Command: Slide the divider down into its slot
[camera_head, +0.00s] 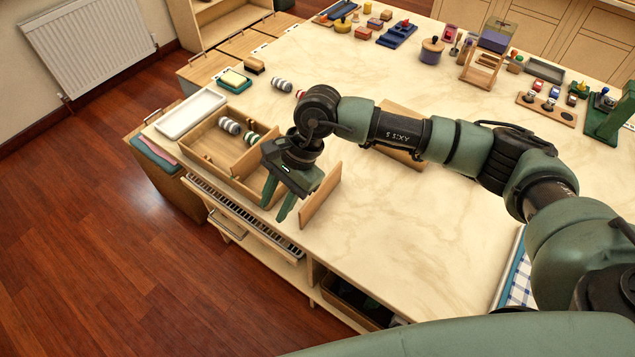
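An open wooden box (192,157) with inner partitions sits near the table's left front edge. A thin wooden panel (321,196), which looks like the divider, stands upright on the table to the right of the box. My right gripper (279,199) points down between the box's right end and this panel. Its two green fingers are apart, with nothing seen between them. The gripper and wrist hide part of the box's right end, so the slot cannot be made out. My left gripper is not in view.
Striped rollers (229,126) lie in the box, and another roller (281,85) lies behind it. A white tray (191,114) is at the left. A wooden board (403,158) lies partly under my arm.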

